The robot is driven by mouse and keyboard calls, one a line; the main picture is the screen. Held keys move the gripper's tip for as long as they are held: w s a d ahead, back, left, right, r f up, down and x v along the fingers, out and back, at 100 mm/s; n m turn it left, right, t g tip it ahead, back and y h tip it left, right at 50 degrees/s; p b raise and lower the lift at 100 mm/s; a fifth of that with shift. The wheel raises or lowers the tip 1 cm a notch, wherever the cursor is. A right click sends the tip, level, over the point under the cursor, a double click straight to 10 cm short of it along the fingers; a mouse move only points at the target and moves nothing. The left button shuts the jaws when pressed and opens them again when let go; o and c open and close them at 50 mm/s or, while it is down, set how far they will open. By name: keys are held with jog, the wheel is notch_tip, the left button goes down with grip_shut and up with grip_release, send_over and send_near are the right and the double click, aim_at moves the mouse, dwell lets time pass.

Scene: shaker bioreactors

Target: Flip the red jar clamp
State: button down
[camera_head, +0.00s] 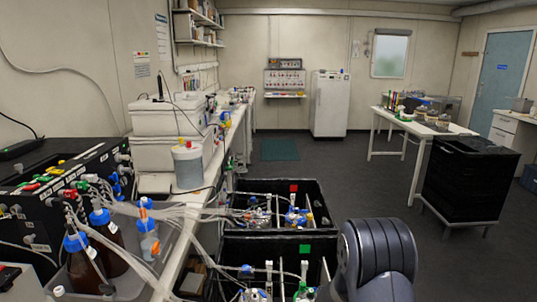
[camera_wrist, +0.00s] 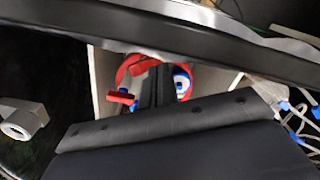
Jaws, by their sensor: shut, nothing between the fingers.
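In the wrist view, a red round part (camera_wrist: 125,72), which looks like the red jar clamp, shows with a small red tab (camera_wrist: 121,97) at its left. A blue and white round piece (camera_wrist: 182,82) sits at its right side. My gripper (camera_wrist: 158,88) shows as dark fingers in front of the red part, shut and empty. It covers the middle of the red part; whether they touch cannot be told. In the head view, only my arm shows at the lower right; my gripper is out of sight.
A dark bar (camera_wrist: 200,30) crosses the top of the wrist view, close by. A white pipe fitting (camera_wrist: 22,122) is at the left, tubing (camera_wrist: 298,115) at the right. In the head view, black crates with a red marker (camera_head: 293,188) and green marker (camera_head: 304,249) hold tubed jars.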

notch_tip(320, 180, up, 7)
jog(key=p, duration=0.3)
jog(key=shift+p, duration=0.3)
jog(key=shift+f, duration=0.15)
notch_tip(320, 180, down, 8)
jog(key=b, duration=0.4)
jog(key=shift+r, duration=0.25)
jog(key=shift+r+p, duration=0.65)
jog(key=shift+r, duration=0.3)
jog(key=shift+r+p, duration=0.55)
jog(key=shift+r, duration=0.05)
